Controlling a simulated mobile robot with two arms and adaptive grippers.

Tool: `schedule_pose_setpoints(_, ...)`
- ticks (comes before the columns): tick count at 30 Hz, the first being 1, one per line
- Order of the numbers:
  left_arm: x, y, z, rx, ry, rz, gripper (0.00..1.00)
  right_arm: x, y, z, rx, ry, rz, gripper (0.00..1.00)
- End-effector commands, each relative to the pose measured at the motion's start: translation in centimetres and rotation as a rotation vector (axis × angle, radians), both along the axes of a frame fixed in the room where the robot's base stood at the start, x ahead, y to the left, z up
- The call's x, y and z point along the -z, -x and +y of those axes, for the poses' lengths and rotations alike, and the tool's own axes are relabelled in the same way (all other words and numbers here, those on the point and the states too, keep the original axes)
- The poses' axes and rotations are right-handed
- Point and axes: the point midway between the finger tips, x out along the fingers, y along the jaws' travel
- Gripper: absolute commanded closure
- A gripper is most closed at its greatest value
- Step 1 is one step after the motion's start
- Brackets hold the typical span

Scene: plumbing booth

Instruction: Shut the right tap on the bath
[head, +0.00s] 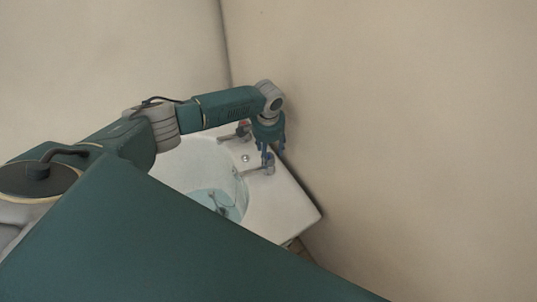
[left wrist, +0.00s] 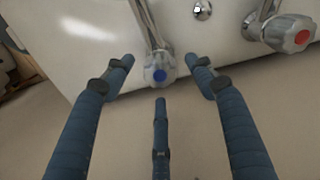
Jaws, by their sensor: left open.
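The right tap (head: 269,164) is a chrome tap on the white bath's rim (head: 283,205). In the left wrist view its clear handle with a blue cap (left wrist: 160,75) shows up close. My left gripper (head: 268,150) is open, with its fingers pointing down over this tap. In the left wrist view two fingertips are on either side of the blue-capped handle and a third is below it in the picture. I cannot tell whether any finger touches it. The left tap, with a red cap (left wrist: 302,37), is at the upper right there.
The bath holds bluish water (head: 222,203). A wall (head: 400,130) rises close behind the taps, with a corner beyond them. A small chrome fitting (left wrist: 203,9) sits between the taps. My body hides the lower left of the head view.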

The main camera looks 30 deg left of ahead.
Motion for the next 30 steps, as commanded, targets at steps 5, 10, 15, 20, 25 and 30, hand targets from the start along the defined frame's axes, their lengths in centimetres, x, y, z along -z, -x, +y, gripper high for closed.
schedule_pose_setpoints(5,1.6,0.0,0.0,0.000,0.000,0.001,0.44,0.2,0.0,0.0,0.000,0.000,0.001,0.74)
schedule_pose_setpoints(10,1.9,0.0,0.0,0.000,0.000,0.000,0.44,0.2,0.0,0.0,0.000,0.000,0.001,0.74)
schedule_pose_setpoints(15,1.8,0.0,0.0,0.000,0.000,0.000,0.48,0.2,0.1,0.0,0.000,0.000,0.001,0.74)
schedule_pose_setpoints(20,1.8,0.0,0.0,0.000,0.000,0.000,0.80,0.2,0.1,0.0,0.001,0.000,0.001,0.74)
schedule_pose_setpoints(25,1.8,0.0,0.0,0.001,-0.001,0.001,0.89,0.2,0.1,0.0,0.001,0.000,0.001,0.74)
schedule_pose_setpoints(30,1.9,0.1,0.1,0.025,-0.001,0.002,0.89,0.2,0.1,0.0,0.001,0.000,0.001,0.74)
